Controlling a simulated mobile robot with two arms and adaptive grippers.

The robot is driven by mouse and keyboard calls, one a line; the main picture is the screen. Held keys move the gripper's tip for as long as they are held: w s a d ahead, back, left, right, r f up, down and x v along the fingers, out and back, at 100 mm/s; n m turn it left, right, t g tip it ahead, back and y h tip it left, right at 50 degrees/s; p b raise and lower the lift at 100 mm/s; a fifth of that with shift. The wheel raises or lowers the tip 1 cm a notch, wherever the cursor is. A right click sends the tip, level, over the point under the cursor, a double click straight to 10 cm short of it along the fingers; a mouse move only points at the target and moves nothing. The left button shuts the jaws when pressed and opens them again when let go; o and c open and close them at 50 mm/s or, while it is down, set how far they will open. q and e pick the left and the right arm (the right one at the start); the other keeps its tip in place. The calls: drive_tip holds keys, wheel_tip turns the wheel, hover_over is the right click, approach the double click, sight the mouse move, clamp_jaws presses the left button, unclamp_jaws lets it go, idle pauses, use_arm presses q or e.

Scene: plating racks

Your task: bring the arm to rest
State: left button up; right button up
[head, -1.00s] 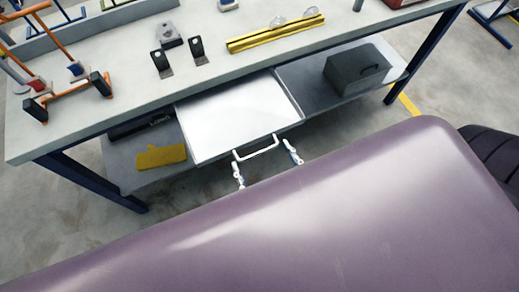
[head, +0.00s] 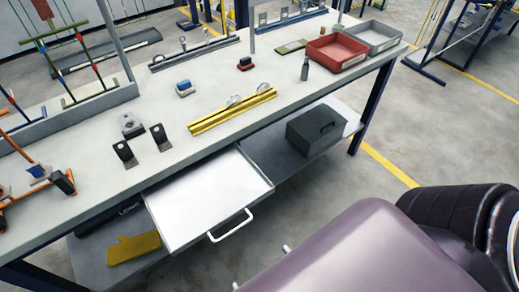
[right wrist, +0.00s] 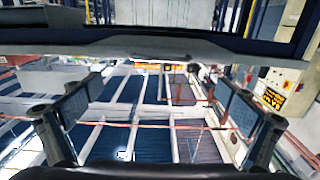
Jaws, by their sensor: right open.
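My right gripper (head: 261,267) is mostly hidden behind my own purple arm link in the head view; only two small pale fingertips show past its edge. It is a short way in front of the white drawer's handle (head: 231,226) and apart from it. In the right wrist view the right gripper (right wrist: 160,92) has its two dark fingers spread wide with nothing between them. The white drawer (head: 205,196) under the bench stands pulled out and looks empty. My left gripper is in neither view.
On the bench (head: 290,110) are a yellow rail (head: 232,110), black brackets (head: 125,153), a red bin (head: 336,53) and a grey bin (head: 371,38). A dark box (head: 315,129) and a yellow glove-like item (head: 134,248) lie on the lower shelf.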

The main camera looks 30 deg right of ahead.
drive_tip(key=shift+f, duration=0.1)
drive_tip(key=s+a+f+n+g+y, duration=0.15)
drive_tip(key=f+g, duration=0.25)
drive_tip(key=f, duration=1)
drive_tip(key=s+d+f+n+g, duration=0.15)
drive_tip(key=f+g, duration=0.25)
drive_tip(key=f, duration=1)
drive_tip(key=s+d+f+g+h, duration=0.1)
drive_tip(key=s+d+f+g, duration=0.3)
drive_tip(key=s+f, duration=0.2)
drive_tip(key=s+d+f+m+g+h, duration=0.1)
drive_tip(key=s+d+f+g, duration=0.4)
drive_tip(key=s+f, duration=0.2)
drive_tip(key=shift+d+f, duration=0.15)
drive_tip(key=shift+f, duration=0.75)
